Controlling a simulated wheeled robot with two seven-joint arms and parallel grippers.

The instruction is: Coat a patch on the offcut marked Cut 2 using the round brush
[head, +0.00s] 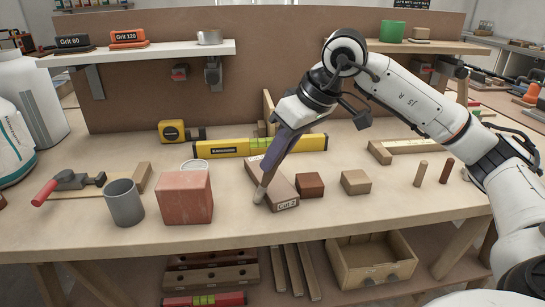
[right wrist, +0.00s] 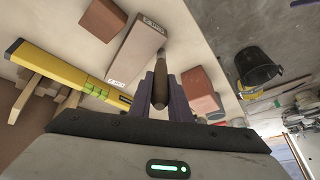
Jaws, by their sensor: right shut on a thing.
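The offcut marked Cut 2 (head: 284,187) is a long brown block lying on the bench, its label on the near end. It also shows in the right wrist view (right wrist: 136,52). My right gripper (head: 268,178) points down at its left side, purple fingers shut on a slim brown tool, seemingly the round brush (head: 261,194). The brush also shows between the fingers in the right wrist view (right wrist: 159,92). In the head view its lower end overlaps the offcut's left edge; I cannot tell whether they touch. My left gripper is not in view.
A red block (head: 184,198), a grey cup (head: 124,203) and a white round container (head: 194,164) stand to the left. A dark red block (head: 310,185) and a tan block (head: 355,182) sit close on the right. A yellow level (head: 222,149) lies behind.

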